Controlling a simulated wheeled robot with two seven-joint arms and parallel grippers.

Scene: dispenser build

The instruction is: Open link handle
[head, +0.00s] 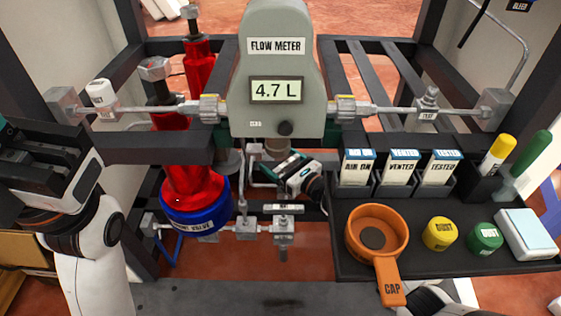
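No label in view clearly reads "link". Thin silver pipework with a small lever-like bar (258,165) runs below the flow meter (276,75). A lower valve block (283,226) has a small plate whose lettering is too small to read. What looks like my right gripper (281,172), black, white and teal, is beside the silver bar under the meter. Its fingertips are partly hidden, and I cannot tell whether it touches the bar. My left gripper (75,178) is at the left edge, apart from the pipework. Its finger gap does not show clearly.
The meter reads 4.7 L. A red cylinder (194,175) with a blue ring (196,215) stands left. A black tray (350,262) at right bears an orange cap (388,285), yellow and green caps, tags and markers. Dark frame bars (160,150) surround the pipework.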

